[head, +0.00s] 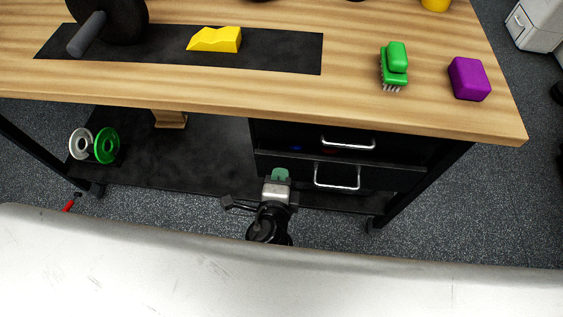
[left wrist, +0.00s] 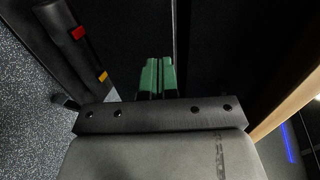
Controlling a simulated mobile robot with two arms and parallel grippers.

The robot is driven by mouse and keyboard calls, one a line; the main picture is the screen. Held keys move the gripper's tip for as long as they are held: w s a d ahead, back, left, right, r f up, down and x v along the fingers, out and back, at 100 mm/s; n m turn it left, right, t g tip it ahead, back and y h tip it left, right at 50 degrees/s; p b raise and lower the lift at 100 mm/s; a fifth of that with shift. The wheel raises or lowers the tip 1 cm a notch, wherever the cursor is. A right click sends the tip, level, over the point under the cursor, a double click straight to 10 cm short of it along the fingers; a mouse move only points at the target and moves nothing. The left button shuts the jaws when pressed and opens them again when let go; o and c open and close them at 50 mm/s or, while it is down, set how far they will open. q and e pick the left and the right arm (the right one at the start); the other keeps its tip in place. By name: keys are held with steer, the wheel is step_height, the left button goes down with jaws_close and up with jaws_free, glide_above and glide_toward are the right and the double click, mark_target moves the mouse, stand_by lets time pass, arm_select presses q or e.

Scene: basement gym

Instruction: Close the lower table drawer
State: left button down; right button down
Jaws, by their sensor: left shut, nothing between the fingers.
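The lower table drawer (head: 390,177) has a black front with a silver handle and stands partly pulled out under the table. A narrow strip of its inside shows, with small blue and red bits. My left gripper (head: 280,174) is shut and empty, its green fingertips at the left part of the drawer's front, left of the handle. In the left wrist view the shut green fingers (left wrist: 158,76) point at a dark surface. Whether they touch it I cannot tell. My right gripper is not in view.
The upper drawer's handle (head: 348,143) is just above. The wooden tabletop (head: 290,90) overhangs the drawers and holds a yellow block (head: 215,39), a green brush (head: 394,66) and a purple block (head: 469,79). White and green discs (head: 106,145) stand on the lower shelf, left.

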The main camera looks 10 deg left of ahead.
mark_target(283, 152)
arm_select(q)
steer(key=shift+w, duration=1.5)
steer(key=shift+w, duration=0.1)
steer(key=w+p, duration=0.1)
steer(key=w, duration=0.3)
steer(key=shift+a+r, duration=0.1)
steer(key=shift+r, duration=0.15)
